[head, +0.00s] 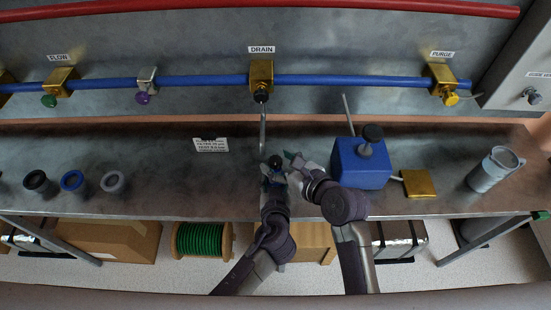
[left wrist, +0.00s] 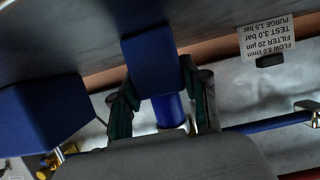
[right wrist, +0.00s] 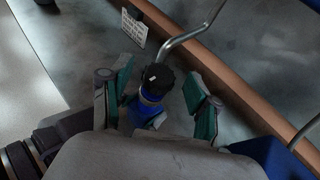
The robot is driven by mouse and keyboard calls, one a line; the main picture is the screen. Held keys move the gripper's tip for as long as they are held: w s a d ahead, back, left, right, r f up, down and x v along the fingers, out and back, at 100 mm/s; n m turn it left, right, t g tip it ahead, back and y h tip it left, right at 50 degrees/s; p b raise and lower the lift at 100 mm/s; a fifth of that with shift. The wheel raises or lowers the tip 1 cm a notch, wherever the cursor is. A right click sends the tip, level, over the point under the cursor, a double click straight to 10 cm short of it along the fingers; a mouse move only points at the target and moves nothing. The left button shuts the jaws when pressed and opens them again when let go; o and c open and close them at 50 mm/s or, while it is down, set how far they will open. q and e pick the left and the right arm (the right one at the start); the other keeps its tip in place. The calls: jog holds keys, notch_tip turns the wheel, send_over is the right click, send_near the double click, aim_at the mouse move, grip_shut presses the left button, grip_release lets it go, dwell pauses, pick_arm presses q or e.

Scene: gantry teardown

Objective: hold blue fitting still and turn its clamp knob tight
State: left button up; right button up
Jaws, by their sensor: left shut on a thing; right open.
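The blue fitting shows in the left wrist view (left wrist: 152,65) as a blue block with a round blue stem. In the head view, the small fitting's black clamp knob (head: 276,161) shows near the bench middle, partly hidden by my grippers. The right wrist view shows the knob (right wrist: 158,79) above a blue body (right wrist: 148,108). My right gripper (right wrist: 158,92) is open, its green-padded fingers apart on either side of the knob. It also shows in the head view (head: 288,167).
A larger blue box (head: 350,170) with a black knob stands right of the grippers. A printed card (head: 211,145), several round rings and a metal jug (head: 490,172) are on the bench (head: 160,160).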

jog(key=shift+x, duration=0.9)
jog(key=shift+c, duration=0.3)
grip_shut()
jog(key=shift+d, duration=0.1)
jog(key=n+g+y, duration=0.3)
jog(key=n+g, duration=0.1)
jog(key=shift+n+g, duration=0.3)
jog(key=shift+n, duration=0.1)
jog(key=n+g+y, duration=0.1)
jog(key=n+g, duration=0.1)
jog(key=g, duration=0.1)
jog(key=n+g, duration=0.3)
jog(key=shift+y, duration=0.4)
jog(key=shift+n, duration=0.4)
